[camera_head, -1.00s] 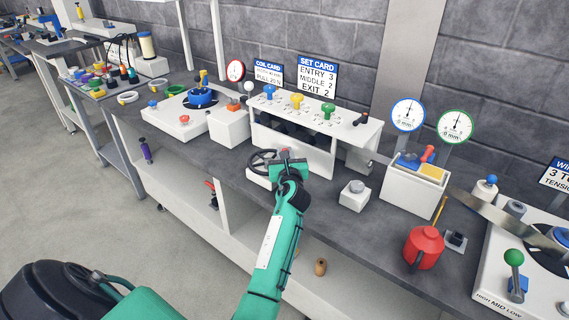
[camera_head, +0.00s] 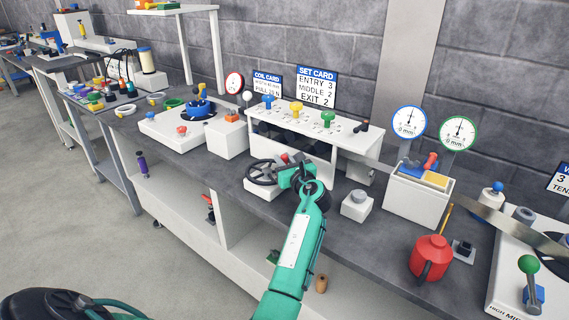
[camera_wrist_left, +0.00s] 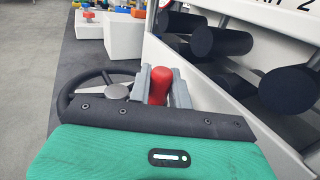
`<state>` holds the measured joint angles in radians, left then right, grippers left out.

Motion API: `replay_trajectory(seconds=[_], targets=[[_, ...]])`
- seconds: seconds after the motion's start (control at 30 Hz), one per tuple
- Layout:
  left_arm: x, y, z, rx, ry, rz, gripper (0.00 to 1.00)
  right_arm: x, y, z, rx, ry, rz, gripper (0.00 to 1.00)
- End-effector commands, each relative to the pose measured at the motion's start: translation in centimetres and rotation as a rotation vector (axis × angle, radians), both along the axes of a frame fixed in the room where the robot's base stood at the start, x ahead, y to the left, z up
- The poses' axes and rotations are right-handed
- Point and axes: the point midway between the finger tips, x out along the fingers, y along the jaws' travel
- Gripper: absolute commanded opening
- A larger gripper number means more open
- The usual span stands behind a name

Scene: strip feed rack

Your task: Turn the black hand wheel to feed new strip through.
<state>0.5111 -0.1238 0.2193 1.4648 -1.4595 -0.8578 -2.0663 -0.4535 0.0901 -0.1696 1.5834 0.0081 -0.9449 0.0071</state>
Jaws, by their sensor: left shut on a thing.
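The black hand wheel (camera_head: 259,173) lies at the bench's front edge before the white strip rack (camera_head: 318,135). It also shows in the left wrist view (camera_wrist_left: 66,98), left of the fingers. My left gripper (camera_head: 288,163) is at the right side of the wheel. In the left wrist view my left gripper (camera_wrist_left: 162,82) is shut on the wheel's upright red handle (camera_wrist_left: 160,84), a finger on each side. The handle's base is hidden behind my gripper's dark edge. My right gripper is not in view.
A white box with a grey knob (camera_head: 356,204) stands right of my left gripper. Two dials (camera_head: 409,122) stand above a white unit further right. A red can (camera_head: 431,257) is near the front edge. Black rollers (camera_wrist_left: 221,42) sit inside the rack.

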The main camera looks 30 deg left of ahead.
Motion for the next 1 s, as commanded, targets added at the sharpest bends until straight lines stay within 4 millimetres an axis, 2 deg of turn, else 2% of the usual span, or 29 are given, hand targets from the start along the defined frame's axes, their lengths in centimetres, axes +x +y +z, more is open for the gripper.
replay_trajectory(seconds=[0.5, 0.53, 0.6, 1.0], targets=[[0.04, 0.09, 0.04, 0.001, -0.001, 0.011, 0.0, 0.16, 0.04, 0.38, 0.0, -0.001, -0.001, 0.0], [0.04, 0.09, 0.03, 0.001, -0.001, 0.011, 0.24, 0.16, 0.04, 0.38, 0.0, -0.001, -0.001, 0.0], [0.04, 0.09, 0.03, 0.001, -0.001, 0.011, 0.38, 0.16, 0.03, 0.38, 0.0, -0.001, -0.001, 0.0], [0.05, 0.16, 0.06, 0.001, 0.001, 0.01, 0.39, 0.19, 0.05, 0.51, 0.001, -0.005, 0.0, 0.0]])
